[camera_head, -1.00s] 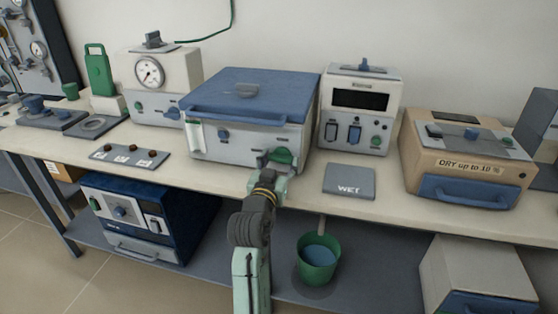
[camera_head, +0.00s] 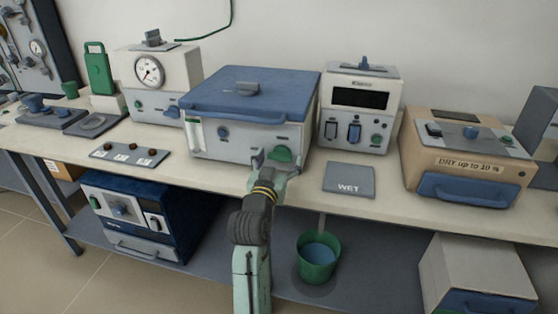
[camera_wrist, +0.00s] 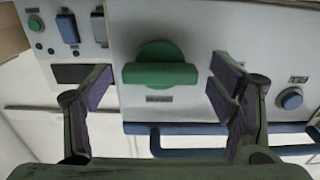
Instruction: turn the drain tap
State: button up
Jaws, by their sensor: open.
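The drain tap is a green round knob with a bar handle (camera_head: 281,153) on the lower right of the front of a white bath with a blue lid (camera_head: 252,95). In the wrist view the tap (camera_wrist: 160,68) lies between my fingers, its bar running across the picture. My gripper (camera_head: 271,166) is in front of the tap, with its fingers (camera_wrist: 160,88) spread wide. Gaps show between the tap and both fingers, the right one being nearer. How far the fingertips are from the panel is hard to tell.
A blue button (camera_wrist: 291,100) sits beside the right finger. A blue bar handle (camera_wrist: 205,154) crosses below the tap in the wrist view. A green bucket (camera_head: 318,262) stands on the lower shelf. A grey WET plate (camera_head: 349,180) lies on the bench to the right.

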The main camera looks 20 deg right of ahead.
jog(key=v, duration=1.2)
dwell(0.5)
